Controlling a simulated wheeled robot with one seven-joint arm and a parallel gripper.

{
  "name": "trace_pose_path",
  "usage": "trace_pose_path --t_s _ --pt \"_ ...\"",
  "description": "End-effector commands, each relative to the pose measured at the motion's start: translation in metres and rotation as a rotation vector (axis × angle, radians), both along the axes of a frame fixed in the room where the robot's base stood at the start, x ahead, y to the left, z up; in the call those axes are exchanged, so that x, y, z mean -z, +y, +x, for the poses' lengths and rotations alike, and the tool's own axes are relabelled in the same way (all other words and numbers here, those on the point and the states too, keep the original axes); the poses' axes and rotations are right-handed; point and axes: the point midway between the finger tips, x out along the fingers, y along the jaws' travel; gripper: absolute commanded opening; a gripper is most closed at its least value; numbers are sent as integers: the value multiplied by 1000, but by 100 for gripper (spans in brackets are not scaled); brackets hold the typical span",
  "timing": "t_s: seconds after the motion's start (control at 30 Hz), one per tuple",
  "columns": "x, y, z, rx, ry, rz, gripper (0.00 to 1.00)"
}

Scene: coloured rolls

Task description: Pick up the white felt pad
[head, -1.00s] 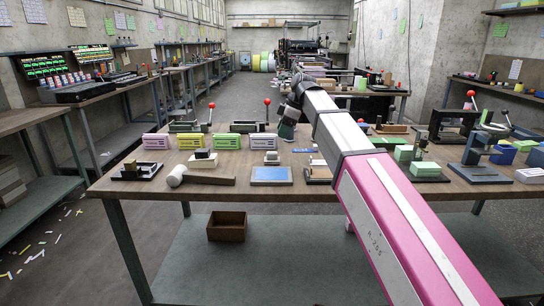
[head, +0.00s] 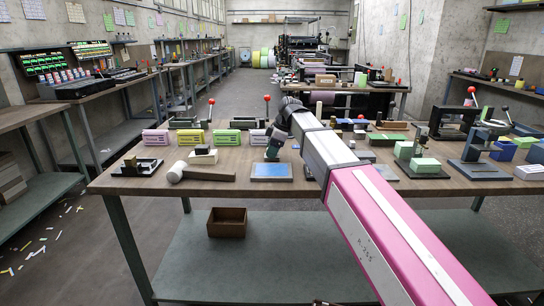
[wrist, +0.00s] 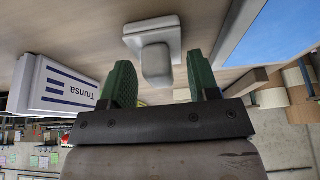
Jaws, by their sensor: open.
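A white block with a wide base and a rounded knob, which looks like the white felt pad (wrist: 152,30), stands on the table in the wrist view. My gripper (wrist: 160,82) is open, with its green fingers either side of the knob's line and nothing between the tips that I can see gripped. In the head view my gripper (head: 272,152) points down at the table, just behind the blue-topped pad, and hides the white block.
The blue-topped pad (head: 271,171) lies in front of my gripper. A mallet (head: 205,173) and a small white block (head: 203,155) lie to the left. A row of boxes, including a yellow box (head: 193,137), stands behind. A box with blue stripes (wrist: 66,87) is close in the wrist view.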

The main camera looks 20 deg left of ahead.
Motion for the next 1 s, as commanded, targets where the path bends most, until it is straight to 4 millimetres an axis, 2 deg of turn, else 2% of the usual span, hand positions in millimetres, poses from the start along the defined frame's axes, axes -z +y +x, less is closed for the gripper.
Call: trace_pose_path --t_s 0.17,0.2,0.27,0.73,0.87,1.0 --pt "0 0 0 0 0 0 55" --pt "0 0 0 0 0 0 42" --pt "0 0 0 0 0 0 24" --pt "-6 0 0 0 0 0 23" --pt "-19 0 1 0 -1 1 23" --pt "-42 0 1 0 -2 2 23"
